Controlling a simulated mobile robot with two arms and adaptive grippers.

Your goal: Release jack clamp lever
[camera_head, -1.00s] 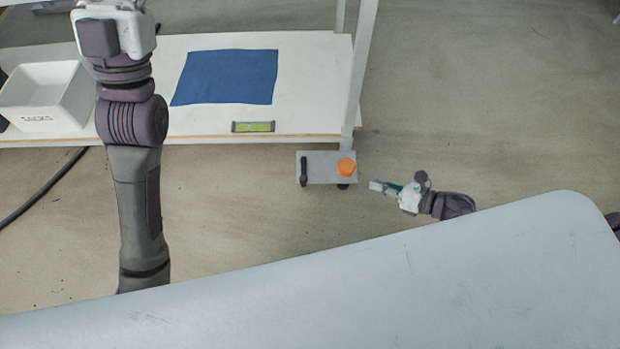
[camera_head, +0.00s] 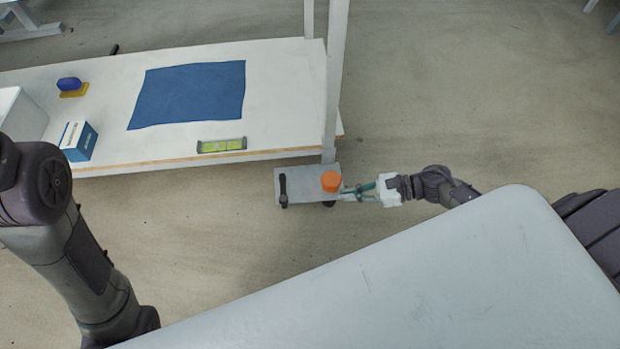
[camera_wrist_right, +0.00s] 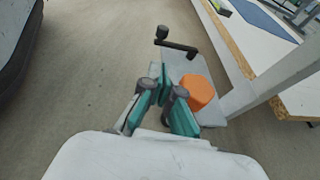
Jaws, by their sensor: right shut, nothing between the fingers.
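A grey jack plate (camera_head: 308,188) sits at the foot of the bench leg, with an orange block-like part (camera_head: 331,181) on its right and a black crank-shaped lever (camera_head: 283,188) on its left. The wrist view shows the orange part (camera_wrist_right: 198,91) right of my fingers and the black lever (camera_wrist_right: 176,44) beyond them. I cannot tell which part is the clamp lever. My right gripper (camera_head: 350,192) is shut and empty beside the plate's right end, close to the orange part; contact is unclear. It also shows in the wrist view (camera_wrist_right: 160,75). My left gripper is out of view.
The bench leg (camera_head: 335,80) rises right behind the plate. The white bench (camera_head: 285,100) carries a blue cloth (camera_head: 190,93), a green level (camera_head: 221,145) and a blue-white box (camera_head: 78,141). A pale panel (camera_head: 420,280) fills the front. Floor right of the leg is clear.

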